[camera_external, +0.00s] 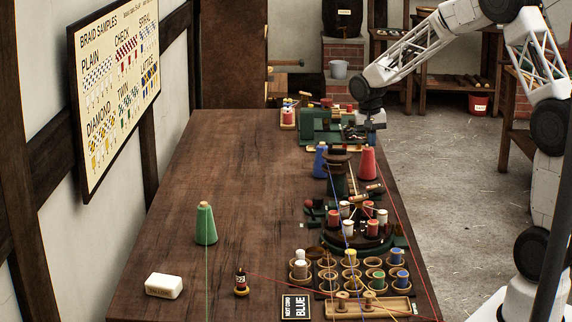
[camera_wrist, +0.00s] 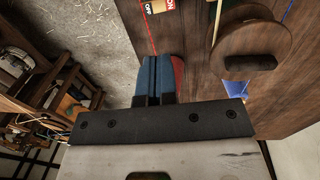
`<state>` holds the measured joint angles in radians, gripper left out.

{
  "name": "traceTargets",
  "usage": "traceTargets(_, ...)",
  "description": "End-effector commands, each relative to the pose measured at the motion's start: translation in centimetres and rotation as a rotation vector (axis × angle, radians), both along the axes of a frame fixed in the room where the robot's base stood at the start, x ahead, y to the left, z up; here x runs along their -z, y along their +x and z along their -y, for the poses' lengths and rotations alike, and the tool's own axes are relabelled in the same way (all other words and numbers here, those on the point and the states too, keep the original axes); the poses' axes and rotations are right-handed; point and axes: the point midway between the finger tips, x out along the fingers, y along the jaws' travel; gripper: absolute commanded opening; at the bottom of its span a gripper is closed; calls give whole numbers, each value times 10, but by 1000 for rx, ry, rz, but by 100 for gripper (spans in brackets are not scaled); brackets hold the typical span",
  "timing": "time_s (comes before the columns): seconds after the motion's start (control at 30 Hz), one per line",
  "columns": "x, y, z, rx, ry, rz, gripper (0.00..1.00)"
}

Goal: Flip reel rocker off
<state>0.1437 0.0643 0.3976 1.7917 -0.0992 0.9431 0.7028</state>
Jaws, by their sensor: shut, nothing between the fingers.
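In the external view my gripper (camera_external: 372,125) is over the far right part of the bench, near the green machine (camera_external: 320,125). The rocker cannot be made out there.
A red cone (camera_external: 368,163) and a blue cone (camera_external: 320,162) stand close to my gripper. A red cord (camera_wrist: 148,32) passes near the plate. A round wooden disc (camera_wrist: 252,48) lies to its right. The bench's left half is mostly clear.

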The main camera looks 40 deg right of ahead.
Motion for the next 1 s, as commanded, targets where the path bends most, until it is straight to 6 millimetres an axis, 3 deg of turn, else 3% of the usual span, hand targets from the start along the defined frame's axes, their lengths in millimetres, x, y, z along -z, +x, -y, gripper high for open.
traceTargets(1.0,-1,5,-7,0,-88,-97,0)
